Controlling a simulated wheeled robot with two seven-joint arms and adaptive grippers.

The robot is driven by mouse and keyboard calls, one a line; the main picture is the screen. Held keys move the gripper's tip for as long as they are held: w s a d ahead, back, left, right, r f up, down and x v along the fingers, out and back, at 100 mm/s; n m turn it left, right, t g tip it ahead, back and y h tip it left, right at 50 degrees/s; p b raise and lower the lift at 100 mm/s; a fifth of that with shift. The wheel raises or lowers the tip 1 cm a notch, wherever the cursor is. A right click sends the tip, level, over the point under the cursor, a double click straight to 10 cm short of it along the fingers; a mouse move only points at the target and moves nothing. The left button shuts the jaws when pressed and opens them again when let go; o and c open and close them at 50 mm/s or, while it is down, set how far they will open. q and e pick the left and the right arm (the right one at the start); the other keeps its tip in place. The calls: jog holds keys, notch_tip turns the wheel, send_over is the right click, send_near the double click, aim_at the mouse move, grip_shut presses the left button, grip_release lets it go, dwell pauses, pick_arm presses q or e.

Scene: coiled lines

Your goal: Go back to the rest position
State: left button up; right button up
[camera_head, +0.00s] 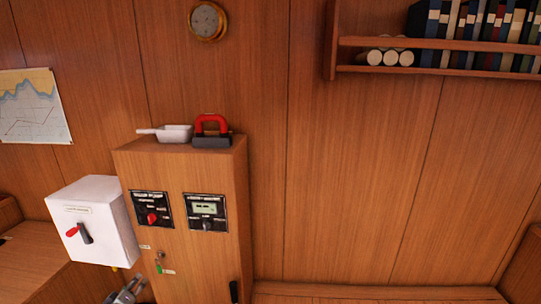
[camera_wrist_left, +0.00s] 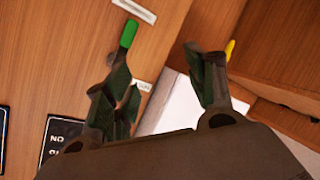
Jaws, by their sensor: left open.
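My left gripper (camera_head: 128,291) is at the bottom edge of the head view, in front of the lower part of a wooden cabinet (camera_head: 200,170). In the left wrist view my left gripper (camera_wrist_left: 158,78) has its two fingers spread apart, with nothing between them. A green-handled part (camera_wrist_left: 129,34) on the cabinet front shows just beyond the left-hand finger. It also shows in the head view (camera_head: 158,267), up and right of the gripper, and looks apart from it. My right gripper is not in view.
A white box (camera_head: 110,215) with a red-and-black lever (camera_head: 79,233) juts out left of the cabinet. Two black panels (camera_head: 152,210) (camera_head: 206,213) are on the cabinet front. A white scoop (camera_head: 172,134) and a red-handled block (camera_head: 211,134) lie on top. A bookshelf (camera_head: 435,58) hangs upper right.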

pick_arm(q)
jog(key=s+d+f+m+g, duration=0.2)
jog(key=s+d+f+m, duration=0.3)
jog(key=f, duration=0.6)
jog(key=s+d+f+g+h, duration=0.15)
jog(key=s+d+f, duration=0.35)
jog(key=f, duration=0.6)
jog(key=s+d+f+m+g, duration=0.3)
jog(key=s+f, duration=0.4)
jog(key=f, duration=0.3)
jog(key=s+d+f+m+g, duration=0.1)
jog(key=s+f, duration=0.4)
jog(key=s, duration=0.8)
jog(key=s+d+f+m+g, duration=0.2)
jog(key=s+d+f, duration=0.3)
jog(key=s, duration=0.8)
jog(key=s+d+f+m+g+h, duration=0.1)
jog(key=s+d+f, duration=0.4)
jog(key=s, duration=0.8)
jog(key=shift+s+d+f+m+g, duration=0.25)
jog(key=shift+f+m+g, duration=0.25)
jog(key=shift+g, duration=0.65)
jog(key=shift+w, duration=0.1)
